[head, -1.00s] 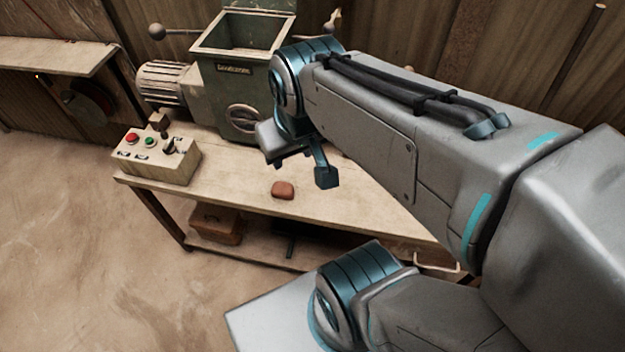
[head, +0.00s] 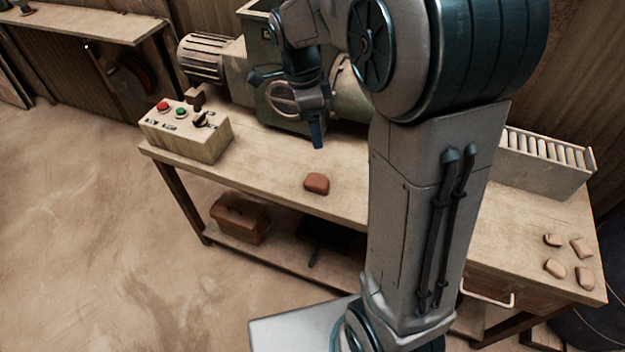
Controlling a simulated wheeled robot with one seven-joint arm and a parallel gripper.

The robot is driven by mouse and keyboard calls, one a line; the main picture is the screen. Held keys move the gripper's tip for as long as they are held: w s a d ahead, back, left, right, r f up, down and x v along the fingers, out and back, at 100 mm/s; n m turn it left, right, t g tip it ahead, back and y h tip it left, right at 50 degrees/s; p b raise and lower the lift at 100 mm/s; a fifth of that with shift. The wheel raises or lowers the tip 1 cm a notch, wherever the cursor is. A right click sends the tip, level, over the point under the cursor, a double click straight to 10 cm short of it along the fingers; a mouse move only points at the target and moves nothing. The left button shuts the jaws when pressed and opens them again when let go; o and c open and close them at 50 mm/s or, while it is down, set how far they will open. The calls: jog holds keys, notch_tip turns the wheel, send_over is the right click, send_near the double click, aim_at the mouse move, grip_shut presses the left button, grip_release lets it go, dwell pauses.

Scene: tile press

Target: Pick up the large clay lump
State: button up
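The large clay lump (head: 317,183) is a reddish-brown rounded block lying alone near the front edge of the wooden workbench. My gripper (head: 288,108) is above the bench, up and a little left of the lump in the picture, in front of the green machine. Its dark fingers are spread apart with nothing between them. It does not touch the lump.
A control box (head: 186,130) with red and green buttons stands at the bench's left end. The green machine (head: 295,122) is behind my gripper. Several small tan lumps (head: 555,268) and a roller rack (head: 545,165) are at the right. Bench around the large lump is clear.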

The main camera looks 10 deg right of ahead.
jog(key=w+a+f+m+g+b, duration=0.1)
jog(key=w+f+m+b, duration=0.4)
jog(key=f, duration=0.4)
jog(key=m+h+p, duration=0.1)
send_over(316, 179)
jog(key=w+a, duration=0.1)
jog(key=shift+g, duration=0.3)
notch_tip(316, 179, down, 8)
jog(key=shift+a+x, duration=0.15)
jog(key=shift+x, duration=1.35)
jog(key=shift+a+x, duration=0.1)
jog(key=shift+x, duration=1.35)
jog(key=c, duration=1.2)
